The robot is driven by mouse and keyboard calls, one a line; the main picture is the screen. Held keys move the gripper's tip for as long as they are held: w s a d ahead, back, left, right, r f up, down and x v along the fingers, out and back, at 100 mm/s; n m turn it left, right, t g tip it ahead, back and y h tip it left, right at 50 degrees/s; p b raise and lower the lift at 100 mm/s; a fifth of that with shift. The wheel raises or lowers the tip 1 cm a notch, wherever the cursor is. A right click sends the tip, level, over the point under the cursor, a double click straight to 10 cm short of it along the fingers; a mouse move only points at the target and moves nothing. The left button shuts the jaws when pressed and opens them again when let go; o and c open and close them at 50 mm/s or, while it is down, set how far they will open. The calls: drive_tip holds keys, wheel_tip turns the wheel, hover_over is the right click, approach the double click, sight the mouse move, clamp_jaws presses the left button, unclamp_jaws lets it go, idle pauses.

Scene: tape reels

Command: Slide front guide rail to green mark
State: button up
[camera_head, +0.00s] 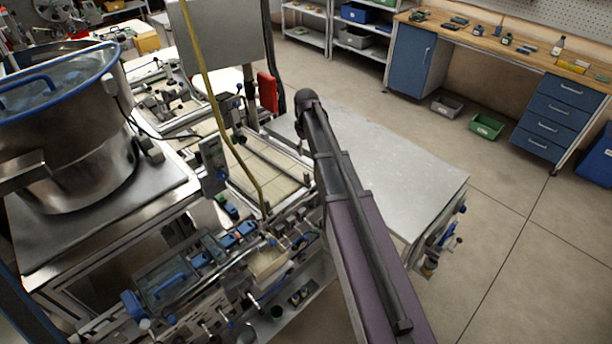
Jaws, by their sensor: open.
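The machine with a cream conveyor bed (237,165) stands left of centre. A dark rail-like bar (278,166) runs along the right side of this bed, close to my arm. I cannot tell for sure whether it is the front guide rail. No green mark on a rail can be made out at this size. My arm reaches up from the bottom edge to a black joint near the middle of the view. My gripper does not show; it is out of sight beyond or under the arm.
A steel bowl feeder (75,150) with a blue-rimmed lid stands at left. A bare metal tabletop (405,170) lies right of the arm. Open floor extends right, towards a workbench (510,55).

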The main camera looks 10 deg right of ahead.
sight(307, 172)
drive_tip(key=shift+f, duration=0.15)
wheel_tip(307, 172, down, 14)
drive_tip(key=b, duration=1.3)
drive_tip(key=shift+r+b, duration=0.25)
drive_tip(key=shift+b, duration=0.15)
clamp_jaws()
